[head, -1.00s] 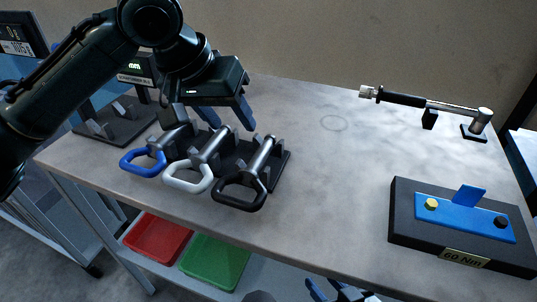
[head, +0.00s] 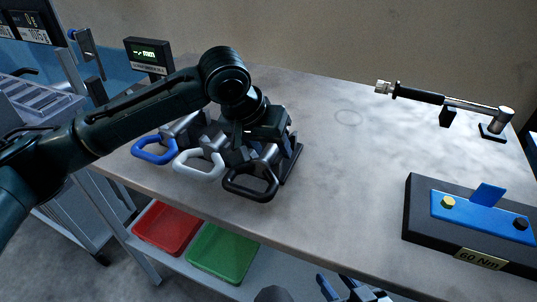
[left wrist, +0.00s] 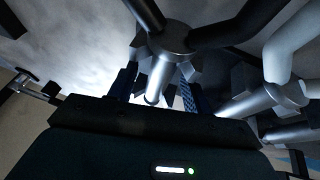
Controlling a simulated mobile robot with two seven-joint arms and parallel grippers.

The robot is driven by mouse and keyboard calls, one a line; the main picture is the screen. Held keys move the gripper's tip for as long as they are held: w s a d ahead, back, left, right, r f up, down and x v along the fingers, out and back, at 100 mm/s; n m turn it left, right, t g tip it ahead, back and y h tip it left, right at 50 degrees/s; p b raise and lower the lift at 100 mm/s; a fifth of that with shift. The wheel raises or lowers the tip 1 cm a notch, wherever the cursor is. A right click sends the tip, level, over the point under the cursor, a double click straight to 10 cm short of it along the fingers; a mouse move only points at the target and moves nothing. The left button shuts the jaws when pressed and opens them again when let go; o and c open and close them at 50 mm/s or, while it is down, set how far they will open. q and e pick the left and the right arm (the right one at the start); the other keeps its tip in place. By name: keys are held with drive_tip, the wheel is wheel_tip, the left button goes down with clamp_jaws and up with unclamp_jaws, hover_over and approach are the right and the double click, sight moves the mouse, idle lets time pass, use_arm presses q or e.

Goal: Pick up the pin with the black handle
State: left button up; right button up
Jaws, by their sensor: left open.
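The pin with the black handle (head: 247,195) lies in the dark rack (head: 292,163), rightmost of three pins, its handle toward the table's front edge. My left gripper (head: 260,152) is over this pin and hides most of its shaft. In the left wrist view, the two blue fingers (left wrist: 157,92) are open on either side of the pin's steel shaft (left wrist: 157,75), apparently with gaps. My right gripper (head: 338,286) shows only partly at the bottom edge of the head view, its blue fingers apart and away from the pins.
The white-handled pin (head: 197,175) is close to the left of the black one, with the blue-handled pin (head: 152,159) beyond. A torque block (head: 430,240) marked 60 Nm and a torque wrench (head: 420,95) are at right. The middle of the table is clear.

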use_arm(q)
drive_tip(key=shift+c, duration=0.4)
clamp_jaws()
drive_tip(key=shift+r, duration=0.1)
